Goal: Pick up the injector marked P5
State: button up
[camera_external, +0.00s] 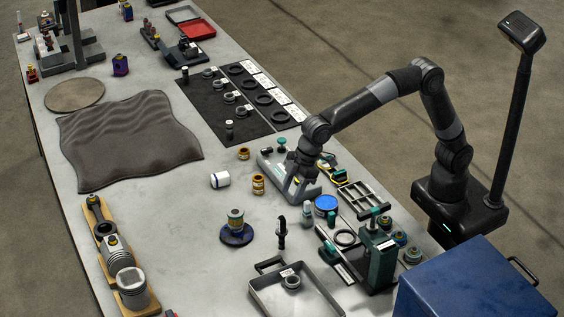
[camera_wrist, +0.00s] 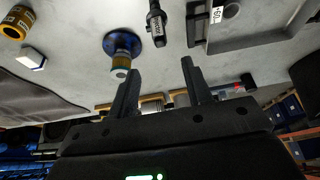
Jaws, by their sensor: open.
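My gripper (camera_external: 300,187) is open, with nothing between its fingers, over the grey fixture on the right half of the bench. In the wrist view its two fingers (camera_wrist: 160,68) stand apart over bare bench. A slim black part with a pale label (camera_external: 282,232), which looks like an injector, stands near the front tray. It also shows in the wrist view (camera_wrist: 156,22), beyond the fingertips and apart from them. I cannot read its mark clearly enough to tell whether it is P5. A similar small dark part (camera_external: 229,131) stands on the black mat, its mark unreadable.
A blue round stand (camera_external: 236,238) holding a brass-banded part is left of the black part. A grey tray (camera_external: 262,303) lies in front. A dark green press (camera_external: 379,262) rises to the right.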

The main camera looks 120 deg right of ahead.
aim_at(282, 217)
jog(key=x, duration=1)
jog(key=shift+s+f, duration=0.15)
jog(key=shift+f, duration=0.1)
jog(key=shift+c, duration=0.5)
grip_shut()
